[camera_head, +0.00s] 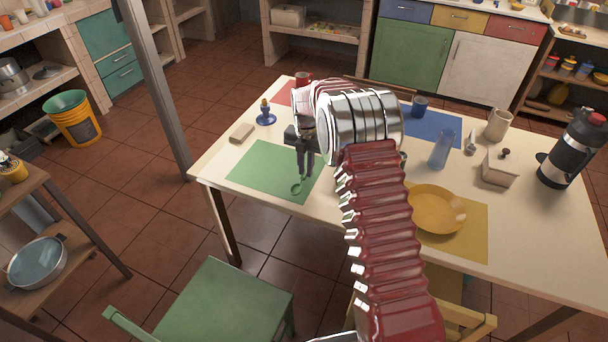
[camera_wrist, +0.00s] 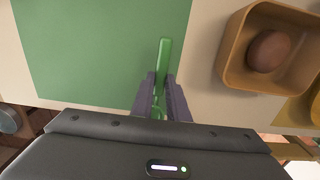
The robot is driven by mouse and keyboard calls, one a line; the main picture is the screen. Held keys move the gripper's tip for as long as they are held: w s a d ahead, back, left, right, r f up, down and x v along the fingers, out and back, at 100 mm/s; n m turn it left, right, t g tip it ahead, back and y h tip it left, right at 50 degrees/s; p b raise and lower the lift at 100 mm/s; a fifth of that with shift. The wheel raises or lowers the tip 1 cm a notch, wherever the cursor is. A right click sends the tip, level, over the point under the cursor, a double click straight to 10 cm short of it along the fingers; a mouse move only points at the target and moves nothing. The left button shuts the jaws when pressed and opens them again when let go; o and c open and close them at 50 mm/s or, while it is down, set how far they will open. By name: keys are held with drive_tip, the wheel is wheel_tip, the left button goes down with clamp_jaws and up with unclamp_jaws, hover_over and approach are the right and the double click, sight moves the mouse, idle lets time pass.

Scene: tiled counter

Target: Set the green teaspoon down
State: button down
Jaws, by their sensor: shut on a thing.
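The green teaspoon (camera_head: 297,187) is held in my gripper (camera_head: 304,170) over the right part of the green placemat (camera_head: 252,165). In the wrist view the teaspoon (camera_wrist: 163,58) sticks out beyond the dark fingers of my gripper (camera_wrist: 162,92), which are shut on it. It lies over the right edge region of the green placemat (camera_wrist: 85,45) there. I cannot tell whether the teaspoon touches the mat. Part of the teaspoon is hidden between the fingers.
An orange-brown square bowl (camera_wrist: 234,60) with a brown round thing (camera_wrist: 269,50) stands right of the mat. A tan block (camera_head: 241,132) and a blue egg cup (camera_head: 266,117) stand behind the mat. A yellow plate (camera_head: 436,211) is farther right. The mat's left part is clear.

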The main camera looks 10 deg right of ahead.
drive_tip(key=shift+f, duration=1.55)
drive_tip(key=c, duration=1.7)
unclamp_jaws()
wheel_tip(320, 180, up, 12)
drive_tip(key=shift+r, duration=0.1)
